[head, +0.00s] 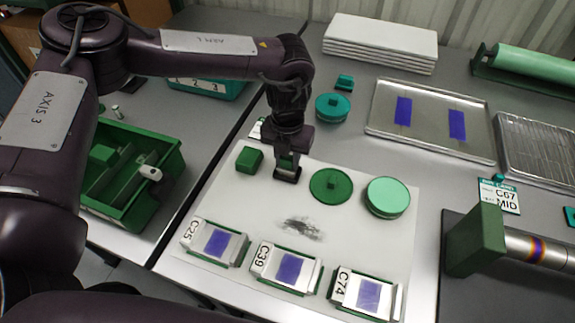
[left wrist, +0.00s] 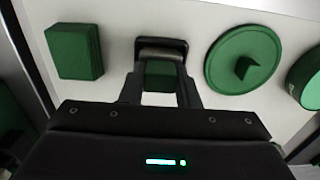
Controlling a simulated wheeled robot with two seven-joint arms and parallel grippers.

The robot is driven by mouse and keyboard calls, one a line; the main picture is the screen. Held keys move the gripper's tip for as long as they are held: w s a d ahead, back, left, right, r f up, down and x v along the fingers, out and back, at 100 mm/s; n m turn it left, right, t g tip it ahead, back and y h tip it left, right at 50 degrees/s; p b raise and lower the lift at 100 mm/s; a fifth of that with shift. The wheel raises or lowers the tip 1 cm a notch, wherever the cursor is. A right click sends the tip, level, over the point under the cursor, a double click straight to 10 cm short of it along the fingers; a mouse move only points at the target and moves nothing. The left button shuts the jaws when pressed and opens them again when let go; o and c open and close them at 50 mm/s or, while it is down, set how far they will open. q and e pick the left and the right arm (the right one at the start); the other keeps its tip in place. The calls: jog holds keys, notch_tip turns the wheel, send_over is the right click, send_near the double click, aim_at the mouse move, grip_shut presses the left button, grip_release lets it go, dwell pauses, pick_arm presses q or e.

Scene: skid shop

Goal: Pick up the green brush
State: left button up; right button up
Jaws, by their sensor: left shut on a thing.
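My left gripper (head: 287,172) points down over the white mat, with its fingers shut on a small green thing, which I take to be the green brush (head: 286,161). In the left wrist view the brush (left wrist: 160,76) shows green between the two fingers (left wrist: 161,88) of my left gripper. Its lower end is mostly hidden by the fingers, and I cannot tell whether it touches the mat. A plain green block (head: 249,159) sits just left of the gripper. A round green lid with a raised grip (head: 331,186) lies just right. My right gripper is not in view.
The white mat (head: 375,245) has a dark powder smudge (head: 299,229). Along its front stand holders marked C25 (head: 216,243), C39 (head: 286,269) and C74 (head: 366,295). A light green round tin (head: 388,197) stands right. A metal tray (head: 432,145) lies behind; a green bin (head: 150,205) is left.

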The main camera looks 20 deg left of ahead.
pick_arm(q)
jog(key=shift+r, duration=0.1)
